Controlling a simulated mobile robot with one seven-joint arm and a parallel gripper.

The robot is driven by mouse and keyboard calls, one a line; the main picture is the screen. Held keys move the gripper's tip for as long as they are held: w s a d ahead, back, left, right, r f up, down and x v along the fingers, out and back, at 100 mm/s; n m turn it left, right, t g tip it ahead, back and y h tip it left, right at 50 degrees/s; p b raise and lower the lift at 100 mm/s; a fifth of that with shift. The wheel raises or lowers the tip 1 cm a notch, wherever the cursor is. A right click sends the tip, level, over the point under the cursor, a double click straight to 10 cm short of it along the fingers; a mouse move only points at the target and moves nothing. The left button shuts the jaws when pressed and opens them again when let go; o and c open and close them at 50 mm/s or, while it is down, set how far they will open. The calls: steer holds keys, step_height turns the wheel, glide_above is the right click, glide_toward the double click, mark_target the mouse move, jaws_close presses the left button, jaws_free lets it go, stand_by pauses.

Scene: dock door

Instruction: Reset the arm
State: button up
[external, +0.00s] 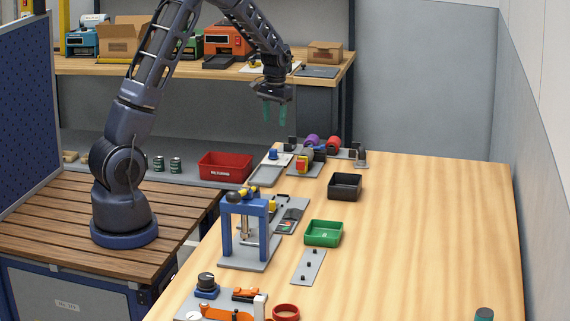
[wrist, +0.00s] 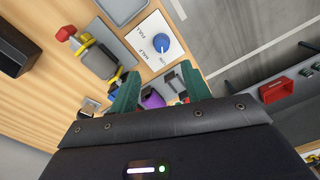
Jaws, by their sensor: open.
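My gripper (external: 275,112) hangs in the air with its green fingers pointing down, above and left of the far end of the wooden worktable (external: 430,215). In the wrist view my gripper (wrist: 163,92) has its two green fingers apart, with nothing held between them. My arm rises from its base and bends over toward the table.
A blue knob on a white plate (wrist: 160,43) and purple and red parts (external: 314,142) lie below. A black bin (external: 345,186), a green bin (external: 323,233) and a blue press frame (external: 246,228) stand nearer. A red bin (external: 225,167) sits left. The table's right side is mostly clear.

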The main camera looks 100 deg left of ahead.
steer(key=w+d+r+m+t, duration=0.15)
steer(key=w+d+r, duration=0.35)
steer(key=d, duration=0.6)
steer(key=w+d+r+m, duration=0.3)
steer(key=d+r, duration=0.4)
steer(key=d, duration=0.3)
steer(key=w+d+r+m+t, duration=0.1)
steer(key=w+d+r+m, duration=0.3)
steer(key=d, duration=0.7)
steer(key=s+d+r+m, duration=0.1)
steer(key=s+d, duration=0.4)
steer(key=d, duration=0.4)
steer(key=s+d+r+m+t, duration=0.1)
steer(key=s+d+r+m, duration=0.1)
steer(key=s+d, duration=0.3)
steer(key=s+d+r+m+t, duration=0.1)
steer(key=s+d, duration=0.4)
steer(key=d, duration=0.9)
steer(key=shift+s+r+m, duration=0.35)
steer(key=shift+r+m, duration=0.2)
steer(key=shift+r, duration=0.15)
